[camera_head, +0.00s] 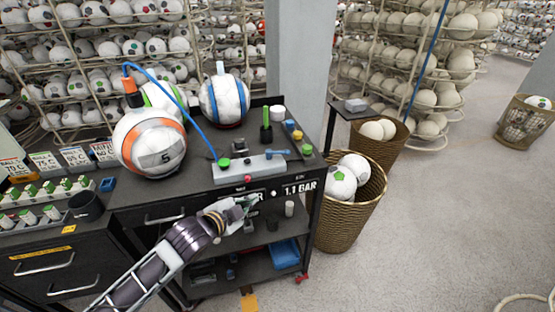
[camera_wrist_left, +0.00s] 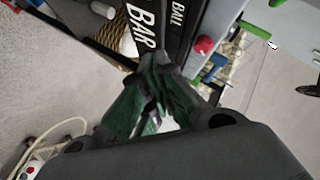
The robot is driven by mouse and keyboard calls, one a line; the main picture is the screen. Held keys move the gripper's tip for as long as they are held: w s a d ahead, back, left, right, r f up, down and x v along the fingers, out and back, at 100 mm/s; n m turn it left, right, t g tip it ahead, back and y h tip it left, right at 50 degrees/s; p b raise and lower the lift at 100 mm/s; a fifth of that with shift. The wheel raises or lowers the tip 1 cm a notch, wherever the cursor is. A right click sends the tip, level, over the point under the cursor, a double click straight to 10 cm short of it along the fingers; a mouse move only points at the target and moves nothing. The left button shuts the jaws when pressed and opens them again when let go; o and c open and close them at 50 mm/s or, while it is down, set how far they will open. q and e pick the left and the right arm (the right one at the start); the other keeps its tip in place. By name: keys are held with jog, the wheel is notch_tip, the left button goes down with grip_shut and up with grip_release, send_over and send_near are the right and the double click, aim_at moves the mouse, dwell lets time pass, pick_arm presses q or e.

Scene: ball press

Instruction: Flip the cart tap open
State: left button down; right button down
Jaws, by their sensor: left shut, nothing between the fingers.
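A grey valve block (camera_head: 235,171) sits on the dark cart's top near its front edge. A blue lever (camera_head: 278,154), which looks like the tap, lies roughly level at the block's right end. In the left wrist view a blue handle (camera_wrist_left: 210,69) shows beyond the fingers, beside a red knob (camera_wrist_left: 204,45). My left gripper (camera_head: 246,203) is shut and empty in front of the cart's front panel, below and in front of the block. Its dark green fingers (camera_wrist_left: 155,108) are closed together in the wrist view, apart from the handle. My right gripper is out of view.
A striped ball (camera_head: 153,143) and a blue-striped ball (camera_head: 224,99) stand on the cart, with a blue hose (camera_head: 185,113) arching to the block's green knob (camera_head: 224,162). A ball basket (camera_head: 349,215) stands right of the cart.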

aim_at(278, 153)
pick_arm(q)
notch_tip(278, 153, up, 9)
jog(key=d+m+h, duration=0.2)
jog(key=m+h, duration=0.3)
jog(key=m, duration=0.4)
jog(key=shift+w+d, duration=0.25)
jog(key=shift+d, duration=0.15)
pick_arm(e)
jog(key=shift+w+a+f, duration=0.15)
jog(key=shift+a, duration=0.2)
pick_arm(q)
jog(key=shift+r, duration=0.1)
jog(key=shift+w+d, duration=0.1)
jog(key=shift+w, duration=0.05)
